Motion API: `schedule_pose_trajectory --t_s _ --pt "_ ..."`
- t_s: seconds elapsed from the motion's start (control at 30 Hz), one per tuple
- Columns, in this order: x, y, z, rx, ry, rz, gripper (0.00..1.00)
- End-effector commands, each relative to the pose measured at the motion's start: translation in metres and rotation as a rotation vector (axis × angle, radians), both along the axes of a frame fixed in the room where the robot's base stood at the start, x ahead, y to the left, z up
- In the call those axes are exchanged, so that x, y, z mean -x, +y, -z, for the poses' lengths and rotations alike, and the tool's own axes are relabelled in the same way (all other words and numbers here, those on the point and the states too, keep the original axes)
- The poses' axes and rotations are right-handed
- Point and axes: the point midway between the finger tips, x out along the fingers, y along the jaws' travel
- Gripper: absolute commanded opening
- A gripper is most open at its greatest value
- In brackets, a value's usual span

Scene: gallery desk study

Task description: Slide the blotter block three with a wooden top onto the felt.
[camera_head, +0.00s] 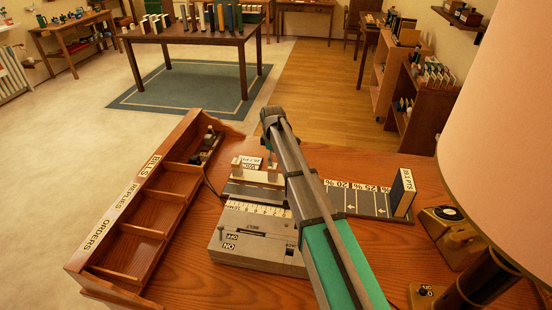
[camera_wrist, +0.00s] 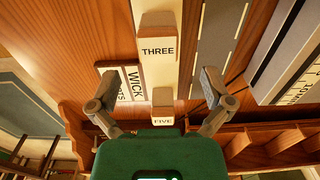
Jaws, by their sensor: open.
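The block marked THREE (camera_wrist: 158,20) is at the top middle of the wrist view, with a pale wooden top and a cream lettered face. A second block, marked FIVE (camera_wrist: 162,97), is lower in that view, between my fingers. My gripper (camera_wrist: 160,83) is open and empty, its fingers spread either side of the cream row. In the head view my arm hides part of the row; one pale block (camera_head: 237,163) shows at its left. A grey strip (camera_wrist: 218,40) with a dashed line runs beside the row; I cannot tell whether it is the felt.
A WICK label plate (camera_wrist: 131,82) lies beside the row. A grey device (camera_head: 258,250) stands nearer on the desk. A compartment tray (camera_head: 135,244) is at left. At right are a marked grey board (camera_head: 375,205), an upright dark block (camera_head: 402,192) and a lamp (camera_head: 505,120).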

Motion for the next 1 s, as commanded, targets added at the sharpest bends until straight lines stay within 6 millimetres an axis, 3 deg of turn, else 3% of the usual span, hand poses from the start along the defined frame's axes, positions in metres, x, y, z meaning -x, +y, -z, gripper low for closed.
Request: schedule_pose_trajectory --t_s 0.5,1.0 --pt "0.000 0.000 0.041 0.000 0.000 0.000 1.00" --pt "0.000 -0.001 0.048 0.000 0.000 0.001 1.00"
